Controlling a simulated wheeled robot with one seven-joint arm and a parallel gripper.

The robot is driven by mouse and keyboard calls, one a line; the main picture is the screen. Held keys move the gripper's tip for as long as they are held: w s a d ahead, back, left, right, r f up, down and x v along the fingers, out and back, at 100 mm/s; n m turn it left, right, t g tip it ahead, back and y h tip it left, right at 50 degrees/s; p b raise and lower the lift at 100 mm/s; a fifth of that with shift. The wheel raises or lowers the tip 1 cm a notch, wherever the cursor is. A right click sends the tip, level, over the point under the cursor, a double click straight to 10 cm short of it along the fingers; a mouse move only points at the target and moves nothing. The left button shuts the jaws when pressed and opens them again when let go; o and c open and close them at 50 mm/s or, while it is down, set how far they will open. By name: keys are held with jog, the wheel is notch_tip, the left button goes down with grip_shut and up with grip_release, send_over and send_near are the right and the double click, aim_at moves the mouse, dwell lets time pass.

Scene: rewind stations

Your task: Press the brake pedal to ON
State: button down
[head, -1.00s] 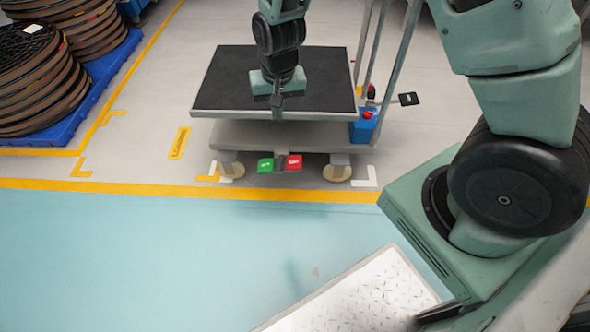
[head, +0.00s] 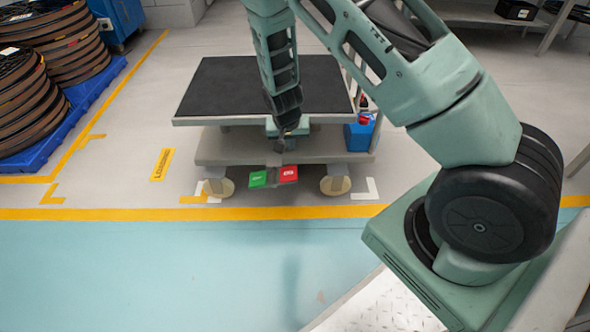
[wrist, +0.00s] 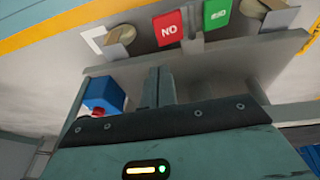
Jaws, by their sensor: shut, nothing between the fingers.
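The brake pedal sits low at the front of a cart (head: 185,122), between its two front casters. It has a green pad (head: 258,179) on the left and a red pad (head: 289,174) on the right. In the wrist view the red pad (wrist: 171,28) carries lettering that appears upside down as "NO", so it reads ON; the green pad (wrist: 217,13) is beside it. My gripper (head: 279,146) is shut and empty, pointing down at the cart's front edge, just above the pads in the head view. The fingers (wrist: 158,88) look apart from the red pad.
The cart has a black top and a lower shelf (head: 215,150). Reels on a blue pallet (head: 75,112) stand at left. The floor in front, past the yellow line (head: 120,214), is clear.

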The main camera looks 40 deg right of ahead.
jog(key=b, duration=0.7)
send_near(297, 173)
jog(key=x, duration=0.2)
jog(key=w+x, duration=0.1)
jog(key=x, duration=0.2)
jog(key=shift+d, duration=0.15)
jog(key=shift+s+d+f+b, duration=0.1)
jog(key=shift+s+f+b, duration=0.1)
jog(key=shift+f+b, duration=0.35)
jog(key=shift+d+f, duration=0.1)
jog(key=shift+s+d+f, duration=0.1)
jog(key=shift+f, duration=0.05)
jog(key=shift+s+d+f+t+y+p, duration=0.2)
jog(key=shift+f+t+y+p, duration=0.2)
jog(key=shift+y, duration=0.2)
jog(key=shift+s+d+f+p, duration=0.1)
jog(key=shift+d+f+p, duration=0.15)
jog(key=shift+f, duration=0.3)
jog(key=shift+s+d+f+p, duration=0.15)
jog(key=shift+f+p, duration=0.2)
jog(key=shift+f, duration=0.2)
jog(key=shift+s+d+f+p, duration=0.1)
jog(key=shift+d+f+p, duration=0.15)
jog(key=shift+f, duration=0.3)
